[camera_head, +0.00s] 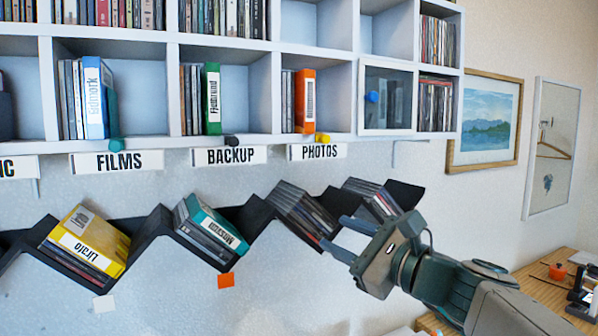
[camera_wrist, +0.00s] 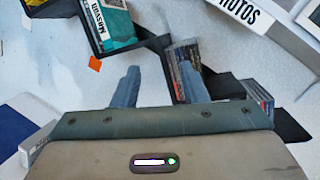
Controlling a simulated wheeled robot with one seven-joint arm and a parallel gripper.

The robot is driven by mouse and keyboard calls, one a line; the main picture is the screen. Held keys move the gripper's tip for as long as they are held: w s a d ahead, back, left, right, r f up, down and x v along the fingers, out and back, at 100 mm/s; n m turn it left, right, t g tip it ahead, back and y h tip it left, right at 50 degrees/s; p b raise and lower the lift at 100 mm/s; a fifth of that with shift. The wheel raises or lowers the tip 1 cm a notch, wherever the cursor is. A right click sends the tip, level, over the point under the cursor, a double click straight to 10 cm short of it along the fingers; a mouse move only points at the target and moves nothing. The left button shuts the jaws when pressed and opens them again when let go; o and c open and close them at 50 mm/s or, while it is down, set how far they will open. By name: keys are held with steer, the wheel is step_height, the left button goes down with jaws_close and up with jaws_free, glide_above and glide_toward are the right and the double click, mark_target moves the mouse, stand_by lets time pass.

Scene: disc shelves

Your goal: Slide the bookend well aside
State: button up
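Three knobbed pieces that look like bookends show at the shelf's front edge in the head view: a teal one (camera_head: 114,143) beside the blue-and-white case (camera_head: 95,97) above FILMS, a dark one (camera_head: 232,141) above BACKUP and a yellow one (camera_head: 322,138) above PHOTOS. I cannot tell which one is meant. My gripper (camera_head: 332,231) is open, below and right of them, in front of the dark zigzag shelf. Its fingers, also in the wrist view (camera_wrist: 160,70), have nothing visible between them. No bookend is clear in the wrist view.
The zigzag shelf holds a yellow case (camera_head: 88,238), a teal case (camera_head: 212,229) and dark discs (camera_head: 300,210). A green case (camera_head: 212,98) and an orange case (camera_head: 305,98) stand above. A glass door (camera_head: 386,98) with a blue knob closes one compartment. Framed pictures hang right.

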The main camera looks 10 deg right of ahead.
steer(key=d+r+m+t+h, duration=0.2)
steer(key=d+r+m+t, duration=0.35)
steer(key=r, duration=0.35)
steer(key=p, duration=0.6)
glide_toward(328, 141)
steer(key=shift+g+y, duration=0.3)
steer(key=shift+g, duration=0.05)
steer(key=x, duration=0.8)
steer(key=shift+w+r, duration=0.1)
steer(key=shift+r, duration=0.15)
jaws_close()
steer(key=shift+d, duration=0.15)
